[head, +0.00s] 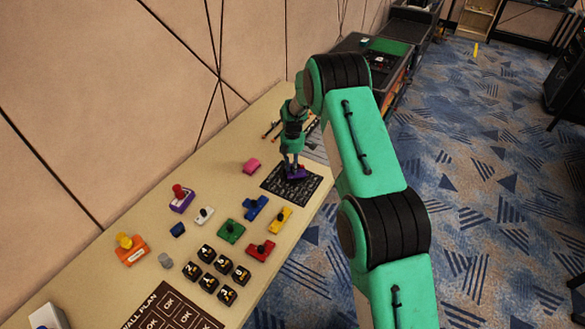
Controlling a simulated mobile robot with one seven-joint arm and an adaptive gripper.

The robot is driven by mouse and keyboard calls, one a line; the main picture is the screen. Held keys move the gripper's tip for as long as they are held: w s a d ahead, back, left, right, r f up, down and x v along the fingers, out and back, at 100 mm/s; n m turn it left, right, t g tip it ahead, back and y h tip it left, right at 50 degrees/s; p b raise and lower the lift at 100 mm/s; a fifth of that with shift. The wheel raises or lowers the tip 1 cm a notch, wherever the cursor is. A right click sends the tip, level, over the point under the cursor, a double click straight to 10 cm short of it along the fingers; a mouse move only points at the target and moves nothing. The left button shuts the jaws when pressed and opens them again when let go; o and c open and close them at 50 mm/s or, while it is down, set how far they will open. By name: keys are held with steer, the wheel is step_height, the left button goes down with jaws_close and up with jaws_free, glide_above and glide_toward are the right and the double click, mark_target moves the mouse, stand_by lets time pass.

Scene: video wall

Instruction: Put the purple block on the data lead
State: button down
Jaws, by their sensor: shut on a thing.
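My gripper (293,170) points down over the black printed mat (272,188) on the table. It is shut on the purple block (299,174), which is low over the mat's upper right part. I cannot tell whether the block touches the mat. The fingers hide part of the block. I cannot make out which thing is the data lead; the print on the mat is too small to read. Thin dark and orange pieces (270,130) lie on the table behind my gripper, partly hidden by my arm.
Blue (256,207), yellow (279,220), green (230,231) and red (261,250) pieces lie nearer. Several black lettered cubes (223,264) stand beside the wall plan sheet (168,308). The wall borders the table's left side.

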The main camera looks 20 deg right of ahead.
steer(key=shift+f, duration=0.15)
steer(key=c, duration=1.6)
jaws_free()
step_height(320, 180, up, 12)
steer(key=shift+r+p, duration=0.15)
steer(key=shift+p, duration=0.7)
steer(key=shift+r, duration=0.1)
